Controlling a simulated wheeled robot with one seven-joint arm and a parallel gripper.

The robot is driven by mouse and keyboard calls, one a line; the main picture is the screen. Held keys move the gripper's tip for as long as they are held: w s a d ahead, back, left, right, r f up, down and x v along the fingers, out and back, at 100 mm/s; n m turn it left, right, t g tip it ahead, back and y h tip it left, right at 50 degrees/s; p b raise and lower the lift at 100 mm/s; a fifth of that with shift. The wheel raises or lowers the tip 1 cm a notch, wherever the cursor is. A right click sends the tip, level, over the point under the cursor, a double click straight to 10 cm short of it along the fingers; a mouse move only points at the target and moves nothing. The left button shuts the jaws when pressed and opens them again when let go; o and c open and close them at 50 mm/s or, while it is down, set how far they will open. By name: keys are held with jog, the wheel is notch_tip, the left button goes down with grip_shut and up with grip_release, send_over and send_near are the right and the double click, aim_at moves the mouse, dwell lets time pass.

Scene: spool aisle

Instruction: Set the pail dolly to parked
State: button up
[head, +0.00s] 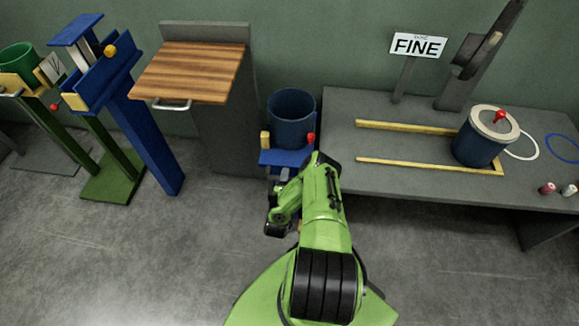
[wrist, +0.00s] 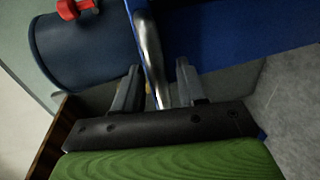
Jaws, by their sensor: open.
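The pail dolly is low and blue, with a blue deck (head: 283,158) that carries a dark blue pail (head: 291,120). It stands between the wood-topped stand and the grey table. The pail also shows at the upper left in the wrist view (wrist: 85,50). A red knob (head: 311,138) sits at the dolly's right side; a red piece shows by the pail in the wrist view (wrist: 75,8). My gripper (wrist: 158,72) is open, with a shiny metal handle bar (wrist: 150,50) running between its fingers. I cannot tell whether either finger touches the bar. In the head view my arm partly hides the dolly's front.
The wood-topped stand (head: 190,72) with a handle is left of the dolly. The grey table (head: 420,180) at right bears yellow rails, a lidded blue drum (head: 478,145) and a FINE sign (head: 418,46). Blue and green stands are farther left. Floor in front is clear.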

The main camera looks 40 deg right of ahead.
jog(key=shift+w+d, duration=0.1)
jog(key=shift+d, duration=0.05)
grip_shut()
